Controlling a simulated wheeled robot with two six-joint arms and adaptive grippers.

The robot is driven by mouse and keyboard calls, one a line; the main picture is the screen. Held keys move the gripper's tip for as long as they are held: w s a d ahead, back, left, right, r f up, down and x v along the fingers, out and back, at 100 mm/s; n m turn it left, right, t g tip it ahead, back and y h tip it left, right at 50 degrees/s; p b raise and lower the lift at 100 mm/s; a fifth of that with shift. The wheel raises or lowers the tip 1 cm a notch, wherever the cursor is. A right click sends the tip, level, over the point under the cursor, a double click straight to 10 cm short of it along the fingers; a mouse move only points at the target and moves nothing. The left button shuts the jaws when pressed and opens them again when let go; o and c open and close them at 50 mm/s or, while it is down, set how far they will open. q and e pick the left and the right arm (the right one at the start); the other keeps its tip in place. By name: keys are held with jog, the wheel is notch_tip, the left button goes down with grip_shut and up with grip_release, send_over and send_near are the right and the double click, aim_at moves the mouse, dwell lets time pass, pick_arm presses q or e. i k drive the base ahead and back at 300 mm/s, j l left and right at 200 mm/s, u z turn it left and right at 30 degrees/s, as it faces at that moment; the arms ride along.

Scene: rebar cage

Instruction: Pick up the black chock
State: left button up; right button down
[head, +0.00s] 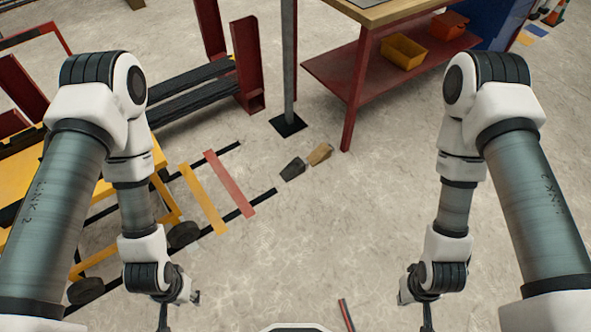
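The black chock (292,169) is a small dark wedge lying on the concrete floor near the middle of the head view. A tan, wood-coloured chock (320,154) lies close beside it, up and to the right. My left gripper (164,318) hangs at the bottom left, cut by the frame edge. My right gripper (427,318) hangs at the bottom right, also cut off. Both are well apart from the chocks. Their fingers are too small and cropped to tell whether they are open or shut.
A grey post (289,60) on a black base plate stands just behind the chocks. A red-legged workbench (385,12) with a lower shelf is at the back right. A yellow wheeled cart (150,150) stands left. Floor strips (230,182) lie left of the chock. The central floor is clear.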

aim_at(297, 167)
jog(key=i+j, duration=0.1)
jog(key=i, duration=1.65)
